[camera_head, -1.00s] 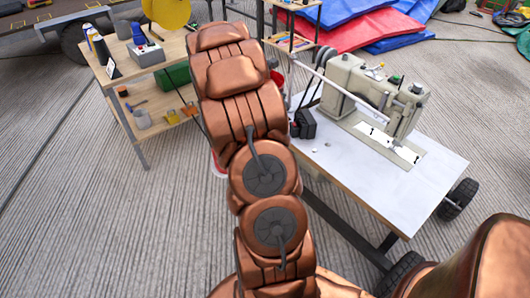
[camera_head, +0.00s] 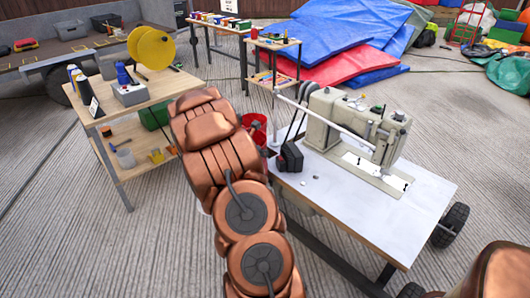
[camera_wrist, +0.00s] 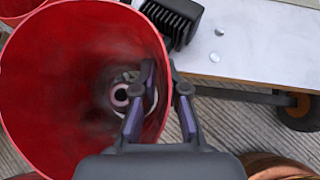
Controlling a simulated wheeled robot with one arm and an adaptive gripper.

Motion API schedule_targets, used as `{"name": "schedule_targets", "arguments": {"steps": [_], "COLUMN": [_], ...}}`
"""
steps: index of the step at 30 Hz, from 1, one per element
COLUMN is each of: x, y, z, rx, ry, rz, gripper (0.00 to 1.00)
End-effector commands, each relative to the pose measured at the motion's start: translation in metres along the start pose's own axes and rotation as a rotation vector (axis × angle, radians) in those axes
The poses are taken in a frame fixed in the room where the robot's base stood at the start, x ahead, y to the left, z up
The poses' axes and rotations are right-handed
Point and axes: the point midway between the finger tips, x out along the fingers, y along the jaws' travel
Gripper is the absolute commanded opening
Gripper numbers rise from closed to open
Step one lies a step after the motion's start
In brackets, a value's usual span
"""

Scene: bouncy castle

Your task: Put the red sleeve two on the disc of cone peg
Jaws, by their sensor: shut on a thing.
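A red, wide-mouthed sleeve (camera_wrist: 60,95) fills the left of the wrist view, and I look down into its hollow inside. My gripper (camera_wrist: 160,90) is shut on its right wall, one finger inside and one outside. A pale ring with a dark centre (camera_wrist: 122,95) shows deep in the sleeve; I cannot tell whether it is part of a cone peg. A second red rim (camera_wrist: 22,8) shows at the top left. In the head view a red thing (camera_head: 255,123) stands just right of my arm, and my gripper is hidden. I cannot make out the cone peg or its disc.
A sewing machine (camera_head: 350,125) stands on a white-topped table (camera_head: 405,205) with wheels, right of my arm. A black ribbed block (camera_wrist: 172,20) sits at the table's edge. A wooden shelf table (camera_head: 150,95) stands to the left. Open floor (camera_head: 60,220) lies at front left.

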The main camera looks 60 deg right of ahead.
Motion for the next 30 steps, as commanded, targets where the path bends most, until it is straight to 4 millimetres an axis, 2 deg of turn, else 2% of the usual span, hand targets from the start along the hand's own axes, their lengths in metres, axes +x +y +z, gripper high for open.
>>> {"name": "schedule_targets", "arguments": {"steps": [2,3,11,22,26,30], "x": [0.001,0.001,-0.001,-0.006,-0.021,-0.047], "y": [-0.002,-0.002,0.000,0.000,0.000,0.000], "z": [0.003,0.004,0.003,0.003,0.004,0.004], "rx": [0.002,0.002,0.000,0.000,-0.001,-0.002], "ry": [-0.006,-0.006,-0.004,-0.003,-0.005,-0.005], "rz": [-0.004,-0.005,-0.001,-0.001,0.000,0.000], "gripper": [0.00,0.11,0.37,0.37,0.37,0.37]}}
